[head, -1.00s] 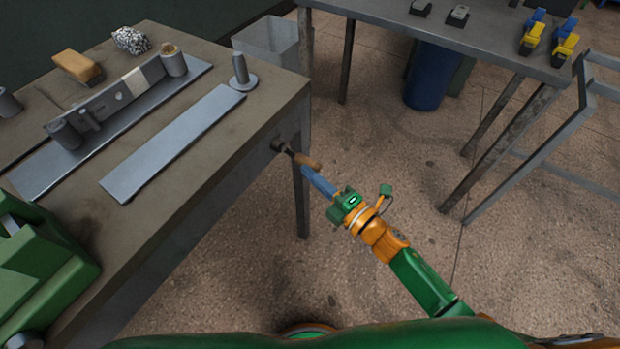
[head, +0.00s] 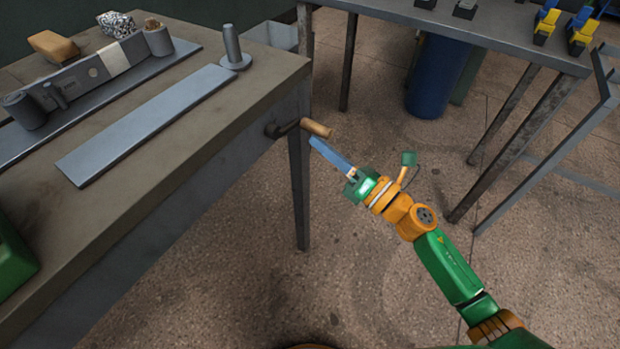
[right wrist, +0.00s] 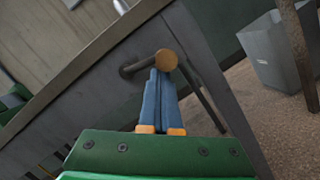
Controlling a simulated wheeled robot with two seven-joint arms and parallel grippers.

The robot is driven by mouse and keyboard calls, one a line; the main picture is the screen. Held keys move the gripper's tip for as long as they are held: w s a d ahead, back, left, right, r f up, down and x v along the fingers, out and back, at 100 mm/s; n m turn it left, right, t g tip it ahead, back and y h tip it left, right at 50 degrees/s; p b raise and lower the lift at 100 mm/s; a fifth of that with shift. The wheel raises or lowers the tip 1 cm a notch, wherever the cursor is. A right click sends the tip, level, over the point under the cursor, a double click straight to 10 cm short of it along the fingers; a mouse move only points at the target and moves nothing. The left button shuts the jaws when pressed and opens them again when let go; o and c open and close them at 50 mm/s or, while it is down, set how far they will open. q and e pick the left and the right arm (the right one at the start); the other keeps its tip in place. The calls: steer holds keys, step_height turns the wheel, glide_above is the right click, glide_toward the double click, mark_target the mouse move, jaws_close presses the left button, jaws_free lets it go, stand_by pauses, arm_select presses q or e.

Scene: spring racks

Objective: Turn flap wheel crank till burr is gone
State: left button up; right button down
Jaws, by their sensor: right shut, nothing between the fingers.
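The crank sticks out from the bench's side, with a dark arm (head: 285,129) and a wooden handle (head: 318,129). In the right wrist view, the handle's round end (right wrist: 167,60) faces me at the fingertips. My right gripper (head: 316,143) has its blue fingers together with nothing between them, just below the handle. In the right wrist view the shut fingertips (right wrist: 159,75) lie beneath the handle's end; I cannot tell if they touch. I cannot make out a burr or say for sure which part is the flap wheel. My left gripper is not in view.
On the bench (head: 215,100) are a long fixture (head: 90,75) with upright cylinders, a flat grey bar (head: 150,122), a peg on a round base (head: 233,50), a tan block (head: 54,46) and a speckled lump (head: 116,24). A second table (head: 400,12) stands behind.

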mark_target(327, 134)
steer(key=n+b, duration=0.1)
steer(key=n, duration=0.1)
steer(key=r+n+g+y+b, duration=0.1)
steer(key=n+b, duration=0.1)
steer(key=n, duration=0.1)
steer(key=w+r+n+y+b, duration=0.1)
steer(key=n+b, duration=0.1)
steer(key=shift+d+r+n, duration=0.15)
steer(key=shift+d+n, duration=0.2)
steer(key=shift+n, duration=0.05)
steer(key=shift+r+n+g+b, duration=0.3)
steer(key=shift+n+b, duration=0.45)
steer(key=shift+n, duration=0.05)
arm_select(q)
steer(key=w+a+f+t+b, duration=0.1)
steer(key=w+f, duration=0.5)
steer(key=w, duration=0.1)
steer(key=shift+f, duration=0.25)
arm_select(e)
steer(key=shift+r+n+g+y, duration=0.35)
steer(key=shift+r+n, duration=0.25)
steer(key=shift+n, duration=0.6)
